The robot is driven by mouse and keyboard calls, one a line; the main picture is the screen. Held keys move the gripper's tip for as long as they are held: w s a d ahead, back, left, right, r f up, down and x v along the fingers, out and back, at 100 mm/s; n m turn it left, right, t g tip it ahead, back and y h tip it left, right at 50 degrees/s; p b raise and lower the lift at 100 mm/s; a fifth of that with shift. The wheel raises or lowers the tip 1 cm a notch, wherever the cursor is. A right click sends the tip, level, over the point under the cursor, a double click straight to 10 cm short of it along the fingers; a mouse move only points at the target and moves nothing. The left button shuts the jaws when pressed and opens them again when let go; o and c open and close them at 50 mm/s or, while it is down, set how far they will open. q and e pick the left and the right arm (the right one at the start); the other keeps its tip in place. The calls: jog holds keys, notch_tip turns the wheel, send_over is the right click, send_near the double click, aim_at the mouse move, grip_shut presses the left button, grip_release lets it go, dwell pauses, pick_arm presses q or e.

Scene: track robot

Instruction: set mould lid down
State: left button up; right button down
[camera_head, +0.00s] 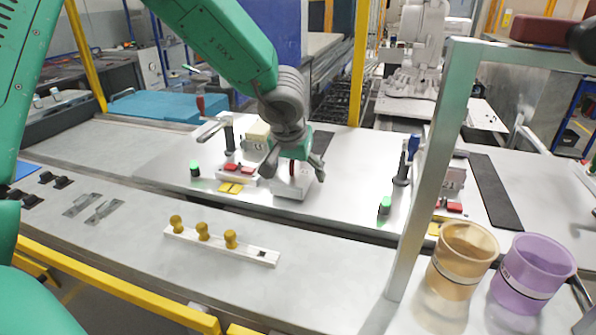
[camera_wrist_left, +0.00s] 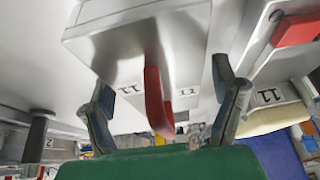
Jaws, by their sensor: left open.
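The mould lid (camera_head: 291,189) is a pale metal block on the far side of the metal bench, below my left gripper (camera_head: 294,168). In the left wrist view the lid (camera_wrist_left: 115,45) carries a curved red handle (camera_wrist_left: 155,98) and labels reading 11. The left gripper (camera_wrist_left: 162,85) is open there, with one finger on each side of the handle and gaps between. Whether the lid rests fully on the surface is hard to tell. The right gripper is not in view.
A white strip with yellow knobs (camera_head: 221,246) lies on the near bench. Lever clamps (camera_head: 228,135) and a green button (camera_head: 195,169) stand left of the lid. A metal post (camera_head: 424,180), an orange cup (camera_head: 461,262) and a purple cup (camera_head: 532,273) are at right.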

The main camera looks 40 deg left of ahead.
pick_arm(q)
jog(key=p+v, duration=0.3)
jog(key=v, duration=0.9)
